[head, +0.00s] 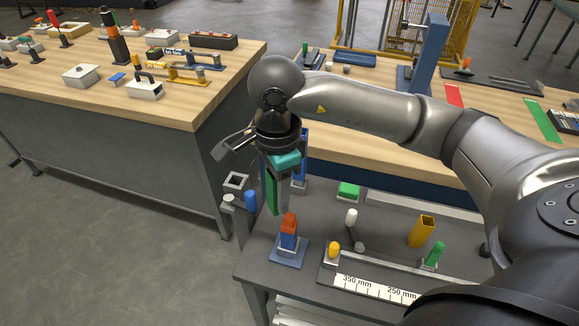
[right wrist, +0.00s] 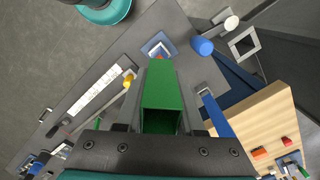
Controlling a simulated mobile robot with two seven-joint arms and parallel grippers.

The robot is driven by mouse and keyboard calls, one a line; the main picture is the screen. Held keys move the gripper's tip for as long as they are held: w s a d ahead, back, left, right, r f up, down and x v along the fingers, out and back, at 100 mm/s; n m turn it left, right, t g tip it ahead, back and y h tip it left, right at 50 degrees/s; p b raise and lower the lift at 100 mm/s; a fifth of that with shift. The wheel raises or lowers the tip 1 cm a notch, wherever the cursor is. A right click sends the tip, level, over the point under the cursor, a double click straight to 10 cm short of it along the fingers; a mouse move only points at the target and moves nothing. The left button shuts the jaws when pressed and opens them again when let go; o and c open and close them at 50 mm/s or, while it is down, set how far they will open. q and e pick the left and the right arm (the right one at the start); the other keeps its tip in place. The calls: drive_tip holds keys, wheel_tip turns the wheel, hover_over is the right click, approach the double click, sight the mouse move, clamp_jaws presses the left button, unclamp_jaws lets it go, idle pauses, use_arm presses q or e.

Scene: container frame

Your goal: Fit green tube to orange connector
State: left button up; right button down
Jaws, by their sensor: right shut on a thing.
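My right gripper (head: 277,178) points down and is shut on the green tube (head: 271,196), a square hollow tube held upright. In the right wrist view the green tube (right wrist: 162,90) runs away from the gripper (right wrist: 160,126). The orange connector (head: 289,223) sits on a blue block on a blue-grey base plate (head: 287,252) on the dark table. In the head view the tube's lower end is just up and left of the connector and looks apart from it. In the right wrist view the tube's far end hides most of the connector. My left gripper is not in view.
A blue upright (head: 300,170) stands behind the tube.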

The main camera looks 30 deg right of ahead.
drive_tip(key=d+r+m+p, duration=0.1)
drive_tip(key=d+m+p, duration=0.1)
drive_tip(key=m, duration=0.4)
use_arm(q)
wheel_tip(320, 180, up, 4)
drive_tip(key=p, duration=0.1)
use_arm(e)
drive_tip(key=m+b, duration=0.3)
hover_over(289, 216)
drive_tip(key=shift+f, duration=2)
drive_tip(key=shift+f+b, duration=0.45)
drive_tip(key=shift+f, duration=0.1)
use_arm(q)
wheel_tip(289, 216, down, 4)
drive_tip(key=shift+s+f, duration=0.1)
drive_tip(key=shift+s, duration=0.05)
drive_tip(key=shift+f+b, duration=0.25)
drive_tip(key=shift+b, duration=0.1)
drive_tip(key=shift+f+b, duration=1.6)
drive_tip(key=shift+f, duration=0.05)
use_arm(e)
drive_tip(key=shift+f, duration=1.6)
unclamp_jaws()
